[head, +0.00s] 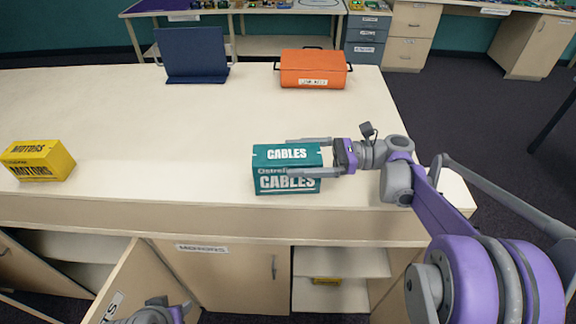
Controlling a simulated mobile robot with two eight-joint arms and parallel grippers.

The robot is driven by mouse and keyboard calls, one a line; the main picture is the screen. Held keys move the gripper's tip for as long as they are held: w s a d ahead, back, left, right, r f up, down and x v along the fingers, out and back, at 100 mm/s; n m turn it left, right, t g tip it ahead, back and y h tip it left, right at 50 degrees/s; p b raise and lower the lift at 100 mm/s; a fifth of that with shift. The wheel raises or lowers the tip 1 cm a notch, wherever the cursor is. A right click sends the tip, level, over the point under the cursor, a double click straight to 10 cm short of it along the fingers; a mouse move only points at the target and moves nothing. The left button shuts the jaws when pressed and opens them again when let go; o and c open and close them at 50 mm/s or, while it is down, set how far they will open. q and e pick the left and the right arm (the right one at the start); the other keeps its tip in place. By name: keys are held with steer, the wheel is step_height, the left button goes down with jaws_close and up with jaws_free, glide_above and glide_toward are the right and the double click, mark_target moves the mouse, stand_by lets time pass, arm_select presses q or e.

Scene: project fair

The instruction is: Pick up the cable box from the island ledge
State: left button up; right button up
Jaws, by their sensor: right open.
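The cable box is a teal box (270,181) with white "CABLES" lettering, standing near the front edge of the cream island ledge (180,130). My right gripper (305,156) comes in from the right. Its jaws are open, and its fingers reach over the right part of the box, one toward the far side and one across the front in the picture. I cannot tell whether they touch the box. Part of my left arm (150,315) shows at the bottom left by an open cabinet door; its fingertips are not visible.
A yellow "MOTORS" box (39,160) stands at the left of the ledge. An orange case (313,69) and a dark blue stand (192,55) are at the back. Open cabinet doors (128,283) hang below the front edge. The ledge's middle is clear.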

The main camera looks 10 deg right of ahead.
steer(key=a, duration=0.2)
steer(key=shift+w+a, duration=0.3)
steer(key=shift+w, duration=0.1)
steer(key=shift+s+d, duration=0.1)
steer(key=shift+c, duration=0.9)
steer(key=c, duration=1.2)
steer(key=shift+c, duration=0.7)
steer(key=shift+r, duration=0.15)
